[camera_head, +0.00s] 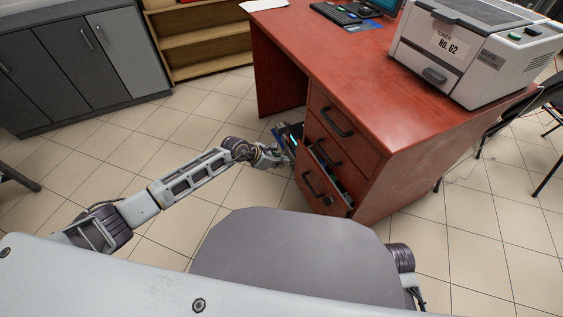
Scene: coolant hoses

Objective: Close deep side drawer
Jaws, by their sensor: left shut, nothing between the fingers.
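The red-brown desk (340,55) has a drawer stack on its side facing me. The deep bottom drawer (309,187) stands part way out, and its open top shows some contents that I cannot make out. Its dark curved handle is on the front. My left gripper (287,150) is shut and empty, at the left edge of the drawer stack, close to the drawer fronts. I cannot tell whether it touches them. My right gripper is out of view.
A toner-labelled printer (470,45) and a keyboard (336,13) sit on the desk. Grey cabinets (85,60) and a wooden shelf (205,40) stand at the back left. A dark chair (535,105) is at the right. Tiled floor is clear left of the desk.

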